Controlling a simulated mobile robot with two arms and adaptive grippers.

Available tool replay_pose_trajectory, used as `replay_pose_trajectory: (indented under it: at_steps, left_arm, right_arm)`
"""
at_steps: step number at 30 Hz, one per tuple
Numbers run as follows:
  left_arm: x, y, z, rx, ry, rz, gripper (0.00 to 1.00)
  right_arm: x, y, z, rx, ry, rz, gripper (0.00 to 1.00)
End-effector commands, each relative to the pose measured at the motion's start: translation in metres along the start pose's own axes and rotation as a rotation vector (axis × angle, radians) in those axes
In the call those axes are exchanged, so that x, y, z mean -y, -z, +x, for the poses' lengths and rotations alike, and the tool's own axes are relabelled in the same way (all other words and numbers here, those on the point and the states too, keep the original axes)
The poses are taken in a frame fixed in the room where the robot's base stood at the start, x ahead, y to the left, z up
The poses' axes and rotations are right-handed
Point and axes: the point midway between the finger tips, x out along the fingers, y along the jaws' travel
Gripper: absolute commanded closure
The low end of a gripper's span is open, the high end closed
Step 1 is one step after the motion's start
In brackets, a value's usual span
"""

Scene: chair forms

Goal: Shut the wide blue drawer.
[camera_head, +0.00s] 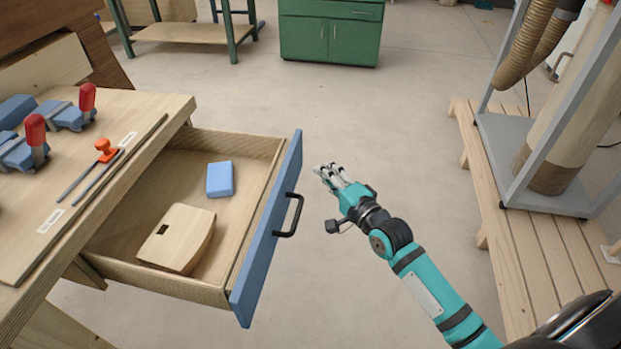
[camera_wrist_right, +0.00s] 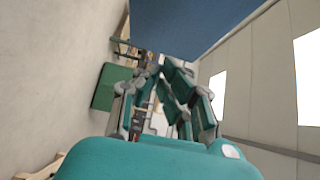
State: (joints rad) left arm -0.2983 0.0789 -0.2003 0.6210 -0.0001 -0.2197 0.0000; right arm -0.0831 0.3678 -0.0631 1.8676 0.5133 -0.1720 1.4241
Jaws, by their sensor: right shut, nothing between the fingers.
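The wide blue drawer (camera_head: 268,230) stands pulled out from the wooden workbench, with a blue front and a black bar handle (camera_head: 290,215). Inside it lie a small blue block (camera_head: 219,179) and a curved wooden piece (camera_head: 178,238). My right gripper (camera_head: 327,172) is shut and empty, to the right of the drawer front and apart from it, a little farther back than the handle. In the right wrist view its fingers (camera_wrist_right: 165,95) show, and a blue surface (camera_wrist_right: 190,25) fills the top. My left gripper is not in view.
The workbench top (camera_head: 120,100) carries red-handled blue clamps (camera_head: 36,135) and an orange-knobbed tool (camera_head: 106,150). A slatted wooden platform (camera_head: 520,250) with a grey frame and a hose stands at the right. A green cabinet (camera_head: 331,35) stands at the back. Open floor lies between.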

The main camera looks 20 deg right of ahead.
Motion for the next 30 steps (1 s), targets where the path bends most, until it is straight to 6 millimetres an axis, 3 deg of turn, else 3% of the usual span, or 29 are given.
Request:
replay_pose_trajectory:
  at_steps: [6,23,30]
  left_arm:
    - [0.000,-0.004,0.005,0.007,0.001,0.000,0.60]
    - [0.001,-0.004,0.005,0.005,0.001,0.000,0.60]
    - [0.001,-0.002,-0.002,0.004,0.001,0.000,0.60]
  right_arm:
    - [-0.001,-0.023,0.019,0.002,0.000,0.003,1.00]
    - [0.000,-0.029,0.024,0.002,-0.002,0.002,1.00]
    - [0.002,-0.045,0.040,0.002,-0.001,0.006,1.00]
